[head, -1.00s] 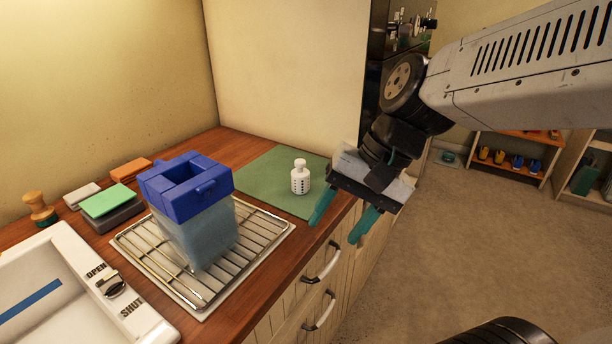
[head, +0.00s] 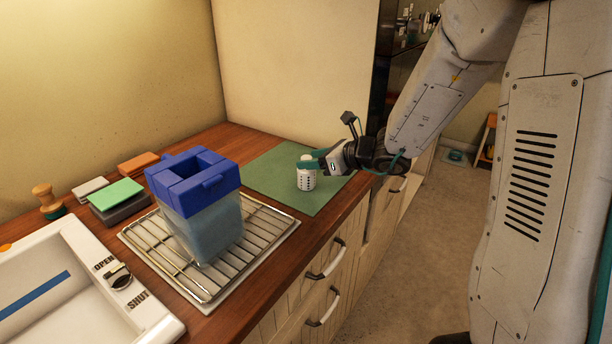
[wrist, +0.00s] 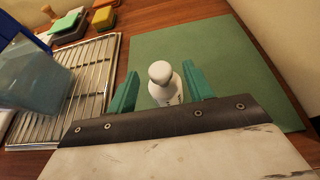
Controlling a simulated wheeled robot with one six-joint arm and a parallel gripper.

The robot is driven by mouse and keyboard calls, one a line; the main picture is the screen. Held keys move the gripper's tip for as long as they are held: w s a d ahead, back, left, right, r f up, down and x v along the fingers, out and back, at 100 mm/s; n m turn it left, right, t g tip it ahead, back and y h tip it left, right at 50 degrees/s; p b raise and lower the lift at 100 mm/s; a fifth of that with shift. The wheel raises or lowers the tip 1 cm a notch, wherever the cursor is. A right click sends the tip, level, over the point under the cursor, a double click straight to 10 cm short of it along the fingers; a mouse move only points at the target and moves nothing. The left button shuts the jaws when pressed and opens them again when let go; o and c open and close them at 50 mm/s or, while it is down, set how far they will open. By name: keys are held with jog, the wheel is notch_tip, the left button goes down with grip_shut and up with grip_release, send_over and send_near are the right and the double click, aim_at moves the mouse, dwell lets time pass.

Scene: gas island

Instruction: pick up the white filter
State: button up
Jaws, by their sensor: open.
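The white filter (head: 306,178) is a small bottle-shaped piece with a rounded top and dark marks on its side. It stands upright on the green mat (head: 268,172). In the wrist view the filter (wrist: 162,84) shows between the two teal fingers of my gripper (wrist: 158,88). The jaws are open, one finger on each side of it, and I cannot tell whether either touches it. In the head view my gripper (head: 312,160) reaches in from the right at the height of the filter's upper part and hides its top.
A blue-lidded clear container (head: 205,205) stands on a wire rack (head: 268,232) left of the mat. Sponges (head: 117,194) and a white sink (head: 75,290) with an OPEN/SHUT knob (head: 119,276) lie further left. A wall rises behind the mat. The mat around the filter is clear.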

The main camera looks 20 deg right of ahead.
jog(key=x, duration=0.4)
jog(key=shift+w+a+f, duration=0.15)
jog(key=shift+w+a, duration=0.05)
jog(key=shift+c, duration=0.2)
jog(key=c, duration=1.1)
jog(key=shift+o, duration=0.2)
